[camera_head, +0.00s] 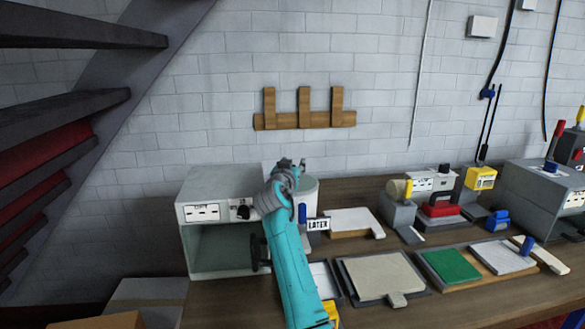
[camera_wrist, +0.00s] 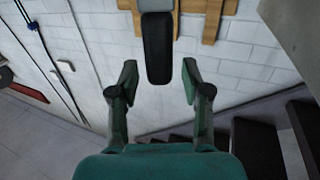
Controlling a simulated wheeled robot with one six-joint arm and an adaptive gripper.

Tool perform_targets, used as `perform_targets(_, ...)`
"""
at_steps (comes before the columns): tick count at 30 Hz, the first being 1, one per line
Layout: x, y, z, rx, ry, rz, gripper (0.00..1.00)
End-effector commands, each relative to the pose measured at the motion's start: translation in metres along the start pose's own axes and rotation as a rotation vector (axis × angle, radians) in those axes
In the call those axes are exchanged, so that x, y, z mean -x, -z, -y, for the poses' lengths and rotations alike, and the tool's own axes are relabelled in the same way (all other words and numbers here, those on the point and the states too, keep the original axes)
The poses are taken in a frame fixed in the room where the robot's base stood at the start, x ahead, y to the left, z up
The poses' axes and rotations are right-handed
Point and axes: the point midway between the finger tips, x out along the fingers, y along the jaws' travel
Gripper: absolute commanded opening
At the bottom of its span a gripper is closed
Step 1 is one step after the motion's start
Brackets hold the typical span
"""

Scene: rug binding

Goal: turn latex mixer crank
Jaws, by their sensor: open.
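The latex mixer (camera_head: 309,196) is a white cylinder behind my arm on the bench, with a "LATEX" label (camera_head: 318,224) at its front. A small blue part (camera_head: 302,213) shows beside the label; I cannot tell whether it is the crank handle. My gripper (camera_head: 292,165) is in front of the mixer's upper left side in the head view and hides part of it. In the wrist view my gripper (camera_wrist: 160,76) is open, its fingers wide apart. A dark rounded bar (camera_wrist: 158,50) shows between the fingers, not clearly identifiable. The mixer is not recognisable there.
A grey open-fronted box (camera_head: 215,178) stands left of the mixer. A white board (camera_head: 352,221), a beige pad (camera_head: 375,276) and a green pad (camera_head: 450,264) lie to the right. A wooden rack (camera_head: 305,120) hangs on the wall. Stairs (camera_head: 80,105) rise at the left.

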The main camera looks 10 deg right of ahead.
Motion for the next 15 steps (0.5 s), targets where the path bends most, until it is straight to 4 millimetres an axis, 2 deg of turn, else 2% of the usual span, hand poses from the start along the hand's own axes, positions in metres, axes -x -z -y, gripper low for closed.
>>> perform_targets(9, 0.0, 0.057, 0.0, -0.001, -0.001, -0.002, 0.48)
perform_targets(15, 0.0, 0.082, 0.0, 0.001, -0.001, 0.0, 0.48)
